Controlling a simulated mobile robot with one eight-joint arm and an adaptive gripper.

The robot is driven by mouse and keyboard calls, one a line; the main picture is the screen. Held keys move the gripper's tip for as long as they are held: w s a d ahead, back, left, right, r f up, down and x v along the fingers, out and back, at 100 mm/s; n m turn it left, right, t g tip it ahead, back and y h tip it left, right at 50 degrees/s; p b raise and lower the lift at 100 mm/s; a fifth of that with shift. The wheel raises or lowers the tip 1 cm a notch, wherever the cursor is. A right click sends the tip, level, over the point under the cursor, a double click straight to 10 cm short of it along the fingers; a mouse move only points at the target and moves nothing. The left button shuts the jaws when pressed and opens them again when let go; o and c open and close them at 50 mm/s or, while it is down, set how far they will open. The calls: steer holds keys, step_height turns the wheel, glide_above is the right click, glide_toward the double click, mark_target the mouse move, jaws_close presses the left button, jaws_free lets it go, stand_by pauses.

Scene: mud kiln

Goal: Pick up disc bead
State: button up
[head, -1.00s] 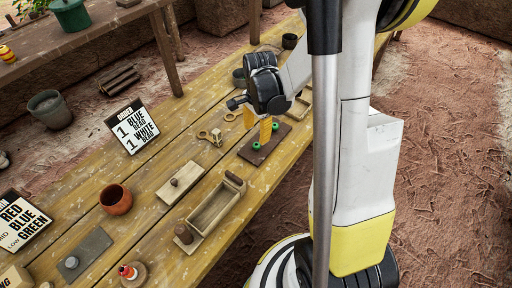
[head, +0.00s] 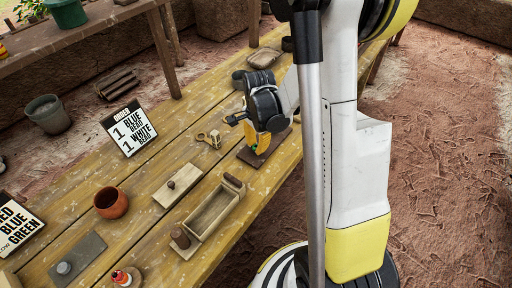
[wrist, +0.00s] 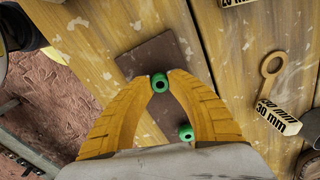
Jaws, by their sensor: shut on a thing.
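A round green bead (wrist: 159,82) with a dark hole sits between my gripper's yellow fingertips in the wrist view. My gripper (wrist: 160,80) is shut on it, low over a dark brown plate (wrist: 149,57). A second green bead (wrist: 186,132) shows beside the right finger, apart from the held one. I cannot tell from its shape which bead is the disc bead. In the head view, my gripper (head: 260,150) reaches down at the brown plate (head: 276,147) and its fingers mostly hide the beads.

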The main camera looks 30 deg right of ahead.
steer(key=shift+r, duration=0.5)
steer(key=r+p, duration=0.1)
steer(key=r, duration=0.1)
steer(key=r+p, duration=0.1)
steer(key=r, duration=0.1)
steer(key=shift+d+p, duration=0.25)
steer(key=shift+p, duration=0.1)
steer(key=d+r+p, duration=0.1)
steer(key=d+r, duration=0.2)
steer(key=d, duration=0.2)
steer(key=w+d+r+p, duration=0.1)
steer(key=d+r+p, duration=0.1)
steer(key=d, duration=0.4)
steer(key=shift+w+r, duration=0.15)
steer(key=shift+r, duration=0.4)
steer(key=shift+r+p, duration=0.45)
steer(key=shift+r, duration=0.05)
